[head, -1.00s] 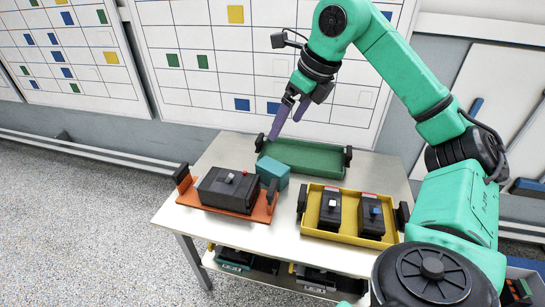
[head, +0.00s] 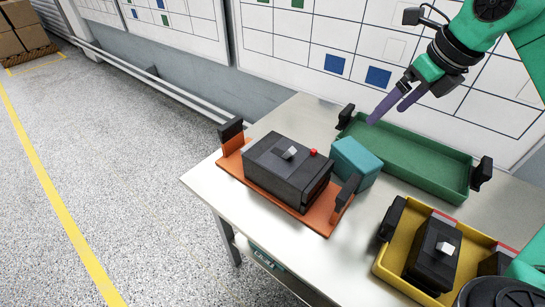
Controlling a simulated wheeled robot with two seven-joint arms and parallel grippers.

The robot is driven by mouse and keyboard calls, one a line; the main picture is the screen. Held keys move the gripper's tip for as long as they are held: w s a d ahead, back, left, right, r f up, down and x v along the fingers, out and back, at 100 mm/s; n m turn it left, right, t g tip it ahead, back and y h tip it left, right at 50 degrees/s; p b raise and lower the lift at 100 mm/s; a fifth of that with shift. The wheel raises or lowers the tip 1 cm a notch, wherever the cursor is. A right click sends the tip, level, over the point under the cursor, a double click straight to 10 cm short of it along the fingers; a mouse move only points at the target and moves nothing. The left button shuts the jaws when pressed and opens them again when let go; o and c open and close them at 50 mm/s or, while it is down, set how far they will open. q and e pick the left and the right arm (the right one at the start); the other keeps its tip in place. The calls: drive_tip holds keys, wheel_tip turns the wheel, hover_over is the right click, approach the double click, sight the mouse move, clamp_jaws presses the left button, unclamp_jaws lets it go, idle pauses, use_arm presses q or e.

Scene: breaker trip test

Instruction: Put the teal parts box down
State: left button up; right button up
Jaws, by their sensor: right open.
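The teal parts box (head: 357,164) sits on the light table, between the orange tray and the green tray. It is close to both, and I cannot tell whether it touches either. My right gripper (head: 387,114) is open and empty, with its purple fingers apart. It is above the left end of the green tray, behind the box and clear of it. My left gripper is not in view.
The orange tray (head: 322,220) holds a large black breaker (head: 287,168). The green tray (head: 425,160) is empty. The yellow tray (head: 395,268) holds black breakers (head: 433,258). Bare table (head: 345,262) shows at the front. A gridded board (head: 350,45) stands behind.

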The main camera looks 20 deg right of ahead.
drive_tip(key=b, duration=0.4)
approach(351, 159)
drive_tip(key=d, duration=0.1)
drive_tip(key=w+d, duration=0.1)
drive_tip(key=shift+w+d, duration=0.1)
drive_tip(key=shift+d, duration=0.25)
drive_tip(key=b+x, duration=0.3)
drive_tip(key=x, duration=1)
drive_tip(key=shift+w+f+b, duration=0.15)
drive_tip(key=shift+f+b, duration=0.1)
drive_tip(key=shift+b, duration=0.15)
drive_tip(key=shift+w+f, duration=0.1)
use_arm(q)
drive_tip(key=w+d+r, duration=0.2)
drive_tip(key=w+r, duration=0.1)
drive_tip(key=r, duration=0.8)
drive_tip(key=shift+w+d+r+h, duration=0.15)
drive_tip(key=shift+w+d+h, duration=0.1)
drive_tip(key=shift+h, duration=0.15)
use_arm(e)
drive_tip(key=shift+f, duration=0.15)
drive_tip(key=c, duration=1.5)
